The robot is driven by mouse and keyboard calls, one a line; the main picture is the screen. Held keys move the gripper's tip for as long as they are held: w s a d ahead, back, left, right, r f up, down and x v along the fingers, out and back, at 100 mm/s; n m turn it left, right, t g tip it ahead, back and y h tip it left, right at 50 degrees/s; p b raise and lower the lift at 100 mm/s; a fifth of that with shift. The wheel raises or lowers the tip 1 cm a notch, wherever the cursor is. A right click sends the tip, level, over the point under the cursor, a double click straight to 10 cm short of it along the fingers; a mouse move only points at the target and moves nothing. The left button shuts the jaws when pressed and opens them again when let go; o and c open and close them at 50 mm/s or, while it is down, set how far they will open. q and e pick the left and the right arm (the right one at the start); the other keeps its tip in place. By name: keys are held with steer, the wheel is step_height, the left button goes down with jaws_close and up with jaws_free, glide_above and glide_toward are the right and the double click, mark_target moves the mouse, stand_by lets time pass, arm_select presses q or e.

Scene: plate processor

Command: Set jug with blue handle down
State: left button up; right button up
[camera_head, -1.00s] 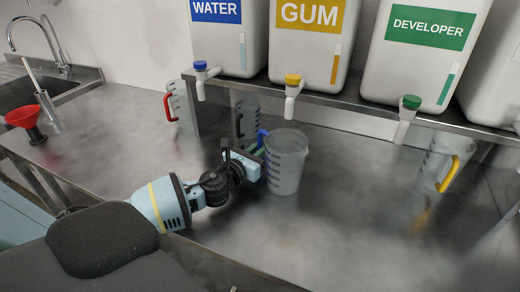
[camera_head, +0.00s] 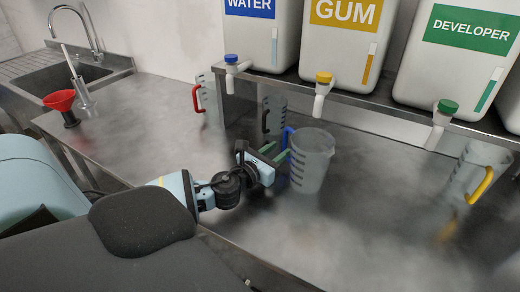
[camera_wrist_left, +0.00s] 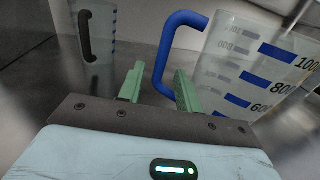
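The jug with blue handle (camera_head: 313,165) is a translucent measuring jug standing upright on the steel counter (camera_head: 345,235), below the GUM container. Its blue handle (camera_head: 287,137) faces left towards my left gripper. My left gripper (camera_head: 281,153) is open, with its green fingers apart and pointing at the handle. In the left wrist view the blue handle (camera_wrist_left: 162,55) appears in the gap between the fingertips (camera_wrist_left: 158,85), with nothing clamped. I cannot tell whether a finger touches the handle. My right gripper is not in view.
A black-handled jug (camera_head: 273,115) stands behind the blue-handled one, a red-handled jug (camera_head: 208,95) at the back left, and a yellow-handled jug (camera_head: 473,175) at the right. A shelf (camera_head: 385,107) with tapped containers overhangs. The front counter is clear.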

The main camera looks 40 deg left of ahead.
arm_select(q)
steer(key=s, duration=0.8)
steer(key=shift+d, duration=0.2)
stand_by(0.3)
